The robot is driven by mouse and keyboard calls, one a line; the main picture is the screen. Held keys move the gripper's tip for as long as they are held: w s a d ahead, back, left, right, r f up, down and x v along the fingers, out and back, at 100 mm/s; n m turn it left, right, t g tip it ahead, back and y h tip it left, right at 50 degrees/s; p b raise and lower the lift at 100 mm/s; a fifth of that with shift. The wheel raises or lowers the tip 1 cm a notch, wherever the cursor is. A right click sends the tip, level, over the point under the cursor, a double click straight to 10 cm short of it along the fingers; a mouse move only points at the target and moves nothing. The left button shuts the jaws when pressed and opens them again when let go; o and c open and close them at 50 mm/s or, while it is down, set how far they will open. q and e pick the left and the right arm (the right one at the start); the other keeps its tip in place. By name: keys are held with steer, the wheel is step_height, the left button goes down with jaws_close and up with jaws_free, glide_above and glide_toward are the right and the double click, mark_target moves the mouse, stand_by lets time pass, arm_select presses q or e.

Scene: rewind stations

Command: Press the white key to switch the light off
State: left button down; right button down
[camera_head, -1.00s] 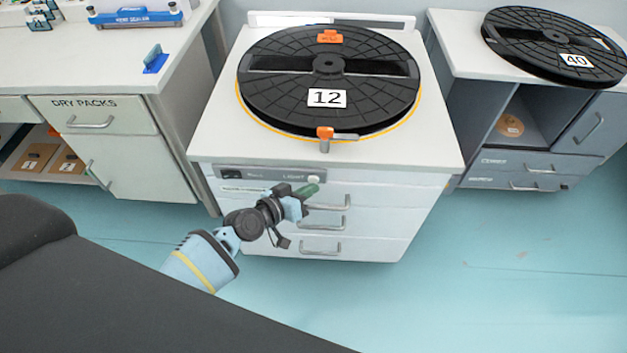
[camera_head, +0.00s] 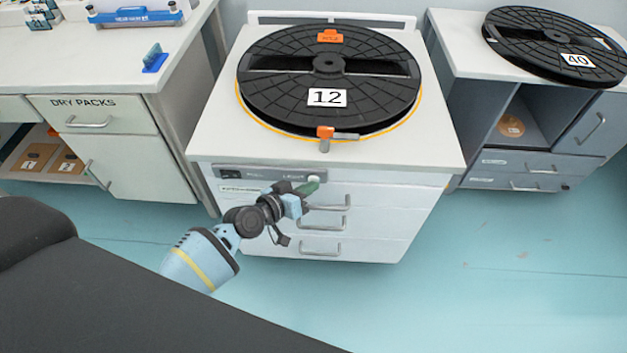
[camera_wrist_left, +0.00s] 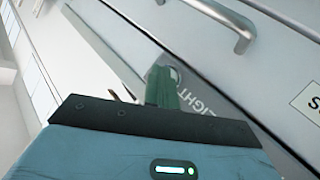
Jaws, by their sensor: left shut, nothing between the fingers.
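The white key (camera_head: 314,178) is a small round button beside the word LIGHT on the grey strip at the top of the middle cabinet's front. In the left wrist view the white key (camera_wrist_left: 173,74) shows just past the green fingertips, partly hidden by them. My left gripper (camera_head: 309,187) is shut and empty, its green fingertips at the key. In the left wrist view the gripper (camera_wrist_left: 162,84) points at the key. Whether the tips touch it or stop just short, I cannot tell. My right gripper is not in view.
A black switch (camera_head: 230,174) sits at the left end of the same strip. Drawer handles (camera_head: 322,224) stick out below the key. A large black reel (camera_head: 329,80) marked 12 lies on the cabinet top. Open floor (camera_head: 500,260) lies to the right.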

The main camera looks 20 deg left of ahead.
arm_select(q)
steer(key=shift+s, duration=0.3)
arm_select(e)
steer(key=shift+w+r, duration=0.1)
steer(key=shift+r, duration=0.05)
arm_select(q)
steer(key=shift+s+d, duration=0.1)
steer(key=shift+s+d+p, duration=0.25)
steer(key=shift+s+p, duration=0.1)
steer(key=shift+s, duration=0.6)
steer(key=shift+s+d+p, duration=0.3)
steer(key=shift+s+p, duration=0.05)
steer(key=shift+s, duration=0.55)
steer(key=shift+s+d+p, duration=0.25)
steer(key=shift+s+p, duration=0.1)
steer(key=shift+s, duration=0.6)
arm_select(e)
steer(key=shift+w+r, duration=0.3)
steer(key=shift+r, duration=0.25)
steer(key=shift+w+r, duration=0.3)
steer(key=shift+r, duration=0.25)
arm_select(q)
steer(key=c, duration=2.1)
jaws_free()
steer(key=shift+c, duration=0.2)
